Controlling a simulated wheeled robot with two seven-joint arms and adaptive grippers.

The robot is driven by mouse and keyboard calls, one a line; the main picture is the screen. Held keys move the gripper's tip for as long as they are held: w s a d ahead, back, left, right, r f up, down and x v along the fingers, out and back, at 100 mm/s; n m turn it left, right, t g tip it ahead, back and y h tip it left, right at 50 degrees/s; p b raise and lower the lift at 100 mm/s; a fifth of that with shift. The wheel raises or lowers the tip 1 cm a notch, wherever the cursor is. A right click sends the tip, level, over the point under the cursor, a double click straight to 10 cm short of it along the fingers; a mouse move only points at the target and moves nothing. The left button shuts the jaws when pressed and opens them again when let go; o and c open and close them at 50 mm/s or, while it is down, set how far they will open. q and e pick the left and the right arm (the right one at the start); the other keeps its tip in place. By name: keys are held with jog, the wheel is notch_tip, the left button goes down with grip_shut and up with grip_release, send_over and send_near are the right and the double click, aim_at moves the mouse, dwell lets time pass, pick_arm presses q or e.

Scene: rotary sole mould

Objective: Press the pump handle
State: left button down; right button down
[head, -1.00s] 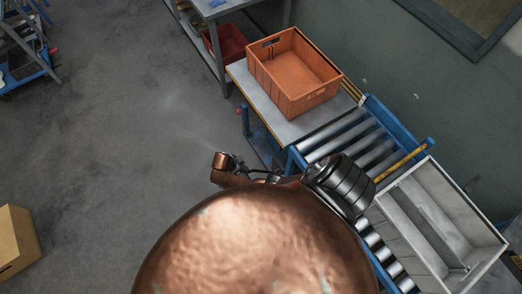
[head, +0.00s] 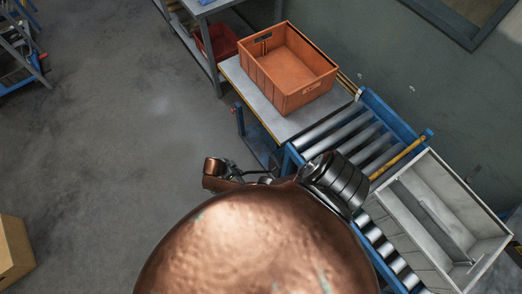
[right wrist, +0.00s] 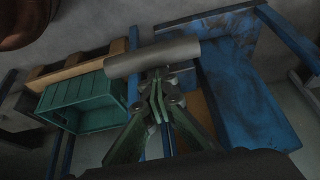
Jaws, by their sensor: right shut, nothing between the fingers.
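In the right wrist view my right gripper (right wrist: 158,88) is shut and empty, its green-grey fingers together. A smooth grey cylindrical bar (right wrist: 150,57) lies across the view at the fingertips. It could be the pump handle, but I cannot tell for certain, nor whether the fingers touch it. In the head view no pump handle shows clearly; a large copper dome, probably part of my own body, covers the lower middle. My left gripper is not in view.
In the head view an orange crate (head: 287,68) stands on a grey table beside a roller conveyor (head: 340,132). A grey tray (head: 437,215) is at the right. A cardboard box (head: 14,250) is at lower left. The wrist view shows a green crate (right wrist: 72,102) and blue panel (right wrist: 240,85).

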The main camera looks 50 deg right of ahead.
jog(key=a+p+v, duration=0.1)
jog(key=p+v, duration=1.2)
jog(key=v, duration=0.7)
jog(key=shift+f+p, duration=0.2)
jog(key=shift+p, duration=0.1)
jog(key=shift+w, duration=0.1)
